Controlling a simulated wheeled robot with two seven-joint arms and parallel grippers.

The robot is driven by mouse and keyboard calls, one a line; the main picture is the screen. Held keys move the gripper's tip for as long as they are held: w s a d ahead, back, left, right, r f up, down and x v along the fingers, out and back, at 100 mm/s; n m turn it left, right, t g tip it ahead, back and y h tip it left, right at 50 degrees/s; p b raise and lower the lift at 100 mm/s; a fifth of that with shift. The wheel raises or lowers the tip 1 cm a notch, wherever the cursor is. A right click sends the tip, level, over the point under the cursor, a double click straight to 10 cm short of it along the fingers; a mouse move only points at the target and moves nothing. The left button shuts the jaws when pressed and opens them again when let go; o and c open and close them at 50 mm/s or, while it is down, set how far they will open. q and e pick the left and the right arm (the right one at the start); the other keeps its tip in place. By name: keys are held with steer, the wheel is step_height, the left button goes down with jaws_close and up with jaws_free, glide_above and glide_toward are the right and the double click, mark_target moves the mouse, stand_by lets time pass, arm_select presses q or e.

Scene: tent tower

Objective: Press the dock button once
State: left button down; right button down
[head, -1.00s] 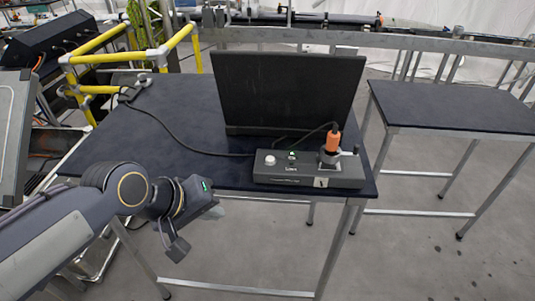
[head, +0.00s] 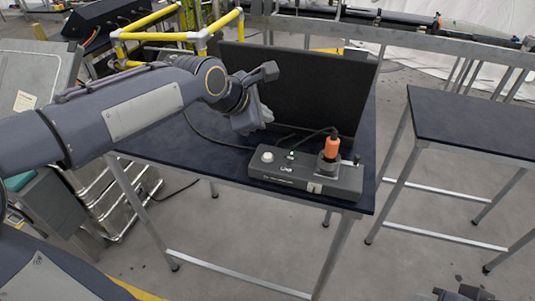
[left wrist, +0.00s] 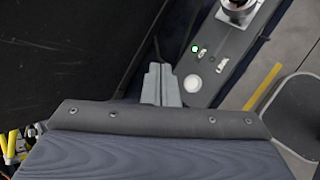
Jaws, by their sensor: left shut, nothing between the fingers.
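The dock (head: 330,182) is a dark grey box at the front edge of the dark table. Its white round button (head: 267,157) is near the left end of its top, beside a small green light (head: 291,154). In the left wrist view, the button (left wrist: 193,84) and green light (left wrist: 195,48) lie just right of my fingers. My left gripper (head: 263,118) is shut and empty, above the table behind and left of the button, apart from it. The fingertips also show in the left wrist view (left wrist: 160,84). Part of what seems my right gripper (head: 456,293) shows at the bottom right; its jaws are unclear.
An orange plug (head: 331,148) with a black cable stands in the dock's right part. A black panel (head: 320,85) stands upright behind the dock. A second table (head: 475,122) is at the right, its top bare. Yellow rails (head: 150,36) stand behind the table's left end.

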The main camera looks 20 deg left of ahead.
arm_select(q)
steer(key=shift+f, duration=0.1)
steer(key=b, duration=0.7)
glide_above(268, 156)
steer(key=f, duration=0.7)
steer(key=shift+s+a+f, duration=0.2)
steer(key=shift+s+a, duration=0.15)
steer(key=shift+a, duration=0.05)
steer(key=shift+f, duration=0.7)
stand_by(0.4)
steer(key=shift+f+b, duration=0.35)
steer(key=shift+b, duration=0.05)
steer(key=shift+f+b, duration=0.35)
steer(key=shift+f, duration=0.15)
stand_by(0.5)
steer(key=shift+r, duration=0.1)
steer(key=shift+r+p, duration=0.8)
steer(key=shift+p, duration=0.05)
